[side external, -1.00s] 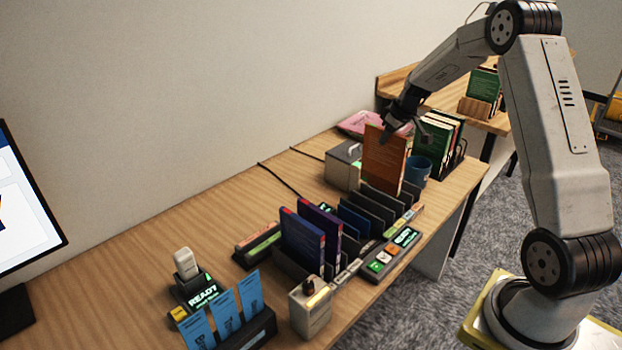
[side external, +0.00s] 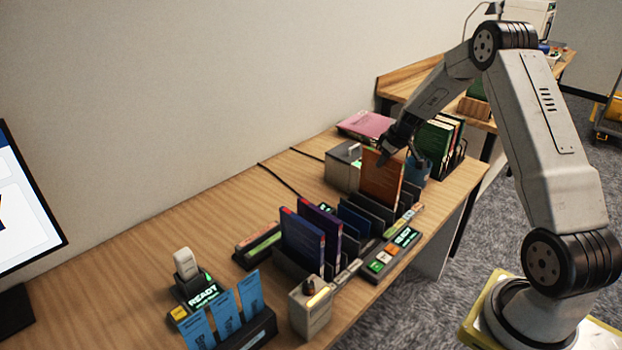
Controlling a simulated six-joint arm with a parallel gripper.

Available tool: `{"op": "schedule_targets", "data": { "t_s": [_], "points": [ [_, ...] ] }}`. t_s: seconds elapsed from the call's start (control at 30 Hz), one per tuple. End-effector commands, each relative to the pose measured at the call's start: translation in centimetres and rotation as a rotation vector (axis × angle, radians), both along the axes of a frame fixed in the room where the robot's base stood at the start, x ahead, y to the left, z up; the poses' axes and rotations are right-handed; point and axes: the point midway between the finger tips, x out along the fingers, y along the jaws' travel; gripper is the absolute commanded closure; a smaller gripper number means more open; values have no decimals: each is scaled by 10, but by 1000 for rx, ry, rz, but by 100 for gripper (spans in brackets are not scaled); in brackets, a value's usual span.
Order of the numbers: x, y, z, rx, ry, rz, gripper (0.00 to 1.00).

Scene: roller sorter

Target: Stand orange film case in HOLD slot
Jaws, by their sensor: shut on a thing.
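The orange film case (side external: 382,179) is upright at the far right end of the row of dark slot dividers in the side external view. My gripper (side external: 385,160) is shut on its top edge. The case's lower edge is hidden behind the dividers, so I cannot tell whether it touches the slot floor. The slotted sorter (side external: 375,208) runs along the desk, with blue and purple cases (side external: 303,240) standing in its near slots. I cannot read which slot is labelled HOLD.
A grey box (side external: 342,172) stands left of the orange case, and a blue cup (side external: 418,170) stands right of it. Green and other cases (side external: 438,140) stand in a rack behind. A button panel (side external: 392,255) lies in front. Free desk lies to the left (side external: 200,215).

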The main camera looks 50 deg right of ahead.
Motion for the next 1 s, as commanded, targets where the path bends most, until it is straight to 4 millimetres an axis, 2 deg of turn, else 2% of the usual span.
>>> {"op": "schedule_targets", "data": {
  "t_s": [0.3,1.0],
  "points": [
    [0,0,-17,-1,-1,0,100],
    [0,0,-21,-1,-1,-1,100]
  ]
}}
